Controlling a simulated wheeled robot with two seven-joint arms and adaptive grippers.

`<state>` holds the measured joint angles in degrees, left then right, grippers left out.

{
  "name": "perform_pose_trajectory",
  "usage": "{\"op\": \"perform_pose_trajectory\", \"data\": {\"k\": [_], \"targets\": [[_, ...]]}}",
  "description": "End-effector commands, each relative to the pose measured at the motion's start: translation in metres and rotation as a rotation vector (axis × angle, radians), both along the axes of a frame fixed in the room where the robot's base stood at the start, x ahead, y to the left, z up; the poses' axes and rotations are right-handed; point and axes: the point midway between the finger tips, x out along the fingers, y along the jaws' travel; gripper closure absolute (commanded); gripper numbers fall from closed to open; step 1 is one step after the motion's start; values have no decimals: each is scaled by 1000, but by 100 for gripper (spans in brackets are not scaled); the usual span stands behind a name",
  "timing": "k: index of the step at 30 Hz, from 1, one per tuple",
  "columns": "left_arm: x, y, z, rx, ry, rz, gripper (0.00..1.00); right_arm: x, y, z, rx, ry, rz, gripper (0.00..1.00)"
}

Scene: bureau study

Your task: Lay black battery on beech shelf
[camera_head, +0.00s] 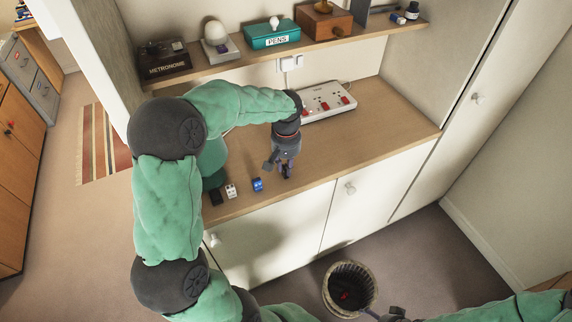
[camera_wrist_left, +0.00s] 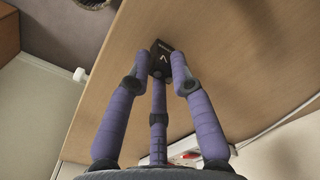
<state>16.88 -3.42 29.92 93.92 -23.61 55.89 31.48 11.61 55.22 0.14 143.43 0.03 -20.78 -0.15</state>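My left gripper (camera_head: 284,172) reaches down over the wooden desk top, close to its front edge. In the left wrist view its fingers (camera_wrist_left: 160,80) are closed in around the black battery (camera_wrist_left: 160,58), a small dark block with a pale mark. The battery's far end shows between the fingertips; its near part is hidden. In the head view the hand mostly hides it. The lower wooden surface (camera_head: 375,130) is bare under and right of the gripper. My right gripper (camera_head: 397,314) shows only partly at the bottom edge, beside the basket; its fingers are unclear.
A blue block (camera_head: 257,184), a white block (camera_head: 231,190) and a dark block (camera_head: 215,197) stand left of the gripper. The upper shelf (camera_head: 345,44) holds a metronome (camera_head: 164,60), a teal pens box (camera_head: 272,36) and other items. A basket (camera_head: 338,303) stands on the floor.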

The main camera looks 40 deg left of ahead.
Motion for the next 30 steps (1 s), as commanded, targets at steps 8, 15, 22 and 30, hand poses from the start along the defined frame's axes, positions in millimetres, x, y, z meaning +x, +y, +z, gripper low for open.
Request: {"op": "perform_pose_trajectory", "data": {"k": [8, 15, 22, 30], "targets": [[0, 0, 0, 0, 0, 0, 57, 0, 0, 0, 0, 0, 0, 0], [0, 0, 10, 1, -1, 0, 57, 0, 0, 4, 0, 0, 0, 0], [1, 0, 52, 2, -4, 0, 57, 0, 0, 17, 0, 0, 0, 0], [1, -1, 101, 1, -1, -1, 57, 0, 0, 30, 0, 0, 0, 0]]}}
